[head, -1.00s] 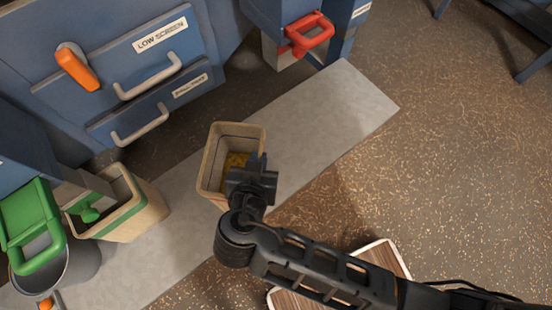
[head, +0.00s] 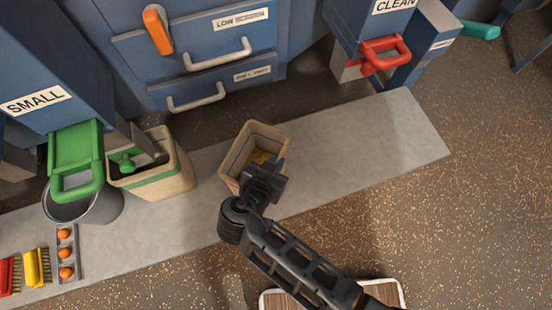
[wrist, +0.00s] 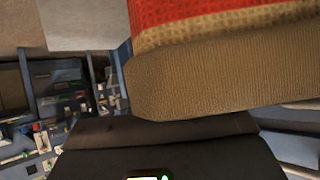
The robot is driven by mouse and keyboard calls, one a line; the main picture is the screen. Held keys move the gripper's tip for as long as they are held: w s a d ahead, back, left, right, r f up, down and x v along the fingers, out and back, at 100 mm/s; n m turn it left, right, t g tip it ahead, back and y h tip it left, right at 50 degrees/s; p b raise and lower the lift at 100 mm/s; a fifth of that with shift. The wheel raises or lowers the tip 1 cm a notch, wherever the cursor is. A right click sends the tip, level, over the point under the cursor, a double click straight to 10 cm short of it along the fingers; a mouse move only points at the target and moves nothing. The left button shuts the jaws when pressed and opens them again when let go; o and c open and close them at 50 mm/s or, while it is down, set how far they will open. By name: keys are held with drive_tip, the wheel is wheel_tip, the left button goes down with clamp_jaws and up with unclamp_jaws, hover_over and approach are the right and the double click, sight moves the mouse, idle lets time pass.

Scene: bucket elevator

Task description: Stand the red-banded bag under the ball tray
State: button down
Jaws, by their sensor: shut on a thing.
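The red-banded bag (head: 240,153) is tan and open-topped, with some yellow material inside. In the head view it is over the pale floor strip, in front of the blue cabinet; I cannot tell whether its base touches the strip. My gripper (head: 266,180) is shut on its near wall. The bag's red band (wrist: 180,10) and tan side (wrist: 220,75) fill the top of the wrist view. The ball tray seems to be the lower drawer (head: 232,82), shut, below the one marked LOW SCREEN; its own label is too blurred to read surely. The bag is in front and to the right of its handle.
A green-banded bag (head: 165,180) stands left under a spout with a green knob. Further left are a grey bucket (head: 95,208) under a green handle, a holder with orange balls (head: 66,253) and brushes. A red handle (head: 385,55) is at upper right. The pale strip's right part is clear.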

drive_tip(key=c, duration=1.7)
unclamp_jaws()
drive_tip(key=shift+f, duration=0.1)
drive_tip(key=o, duration=0.5)
